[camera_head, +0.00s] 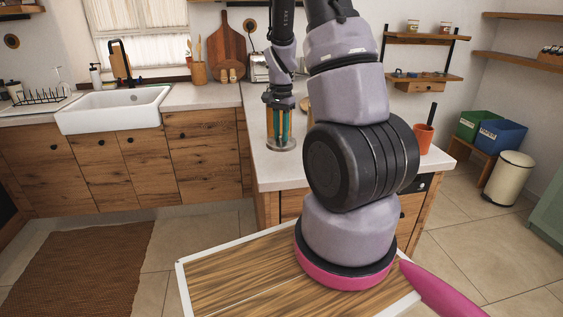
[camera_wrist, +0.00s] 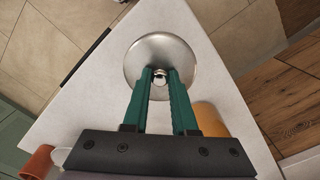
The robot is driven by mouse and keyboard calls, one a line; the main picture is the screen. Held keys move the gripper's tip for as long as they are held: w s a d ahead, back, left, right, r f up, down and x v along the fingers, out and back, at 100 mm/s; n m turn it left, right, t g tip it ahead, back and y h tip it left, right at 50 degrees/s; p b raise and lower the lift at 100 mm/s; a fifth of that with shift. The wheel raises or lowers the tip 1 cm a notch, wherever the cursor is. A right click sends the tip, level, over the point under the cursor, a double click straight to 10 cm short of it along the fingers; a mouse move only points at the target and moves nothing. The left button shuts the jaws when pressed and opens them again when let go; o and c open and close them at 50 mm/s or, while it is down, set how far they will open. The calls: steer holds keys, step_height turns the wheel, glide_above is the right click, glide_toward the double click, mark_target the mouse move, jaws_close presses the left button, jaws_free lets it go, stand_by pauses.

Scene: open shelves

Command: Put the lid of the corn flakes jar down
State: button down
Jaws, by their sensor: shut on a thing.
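My gripper (camera_wrist: 160,76) points down over the counter, its teal fingers shut on the small knob of a round silvery lid (camera_wrist: 146,52). In the head view my gripper (camera_head: 281,139) and the lid (camera_head: 283,147) are low over the white countertop, near its left edge. The lid looks level; I cannot tell whether it touches the counter or hangs just above it. An orange-yellow round thing (camera_wrist: 211,121), perhaps the corn flakes jar, is beside the lid, partly hidden by my gripper in the wrist view. In the head view yellowish glass shows around the fingers.
The white countertop (camera_wrist: 100,75) is clear around the lid, with its edges and corner close by. An orange pot (camera_head: 424,139) stands at the counter's right end. A toaster (camera_head: 259,68) is farther back. A wood-topped surface (camera_head: 235,275) lies in front of me.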

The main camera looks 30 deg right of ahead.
mark_target(281, 135)
steer(key=shift+f, duration=3.95)
steer(key=c, duration=0.7)
jaws_free()
steer(key=shift+f, duration=0.1)
step_height(281, 135, up, 12)
steer(key=shift+r, duration=0.2)
steer(key=s+a+r+n+t, duration=0.2)
steer(key=s+a+r, duration=0.2)
steer(key=s+r, duration=0.2)
steer(key=s+a+r+n+t+y, duration=0.1)
steer(key=s+a+r, duration=0.4)
steer(key=r, duration=0.5)
steer(key=s+a+r+n+t+y, duration=0.1)
steer(key=s+a+r+n+t, duration=0.3)
steer(key=s+r, duration=0.4)
steer(key=shift+s+a+r+n, duration=0.15)
steer(key=shift+s+r+n, duration=0.15)
steer(key=shift+n, duration=0.2)
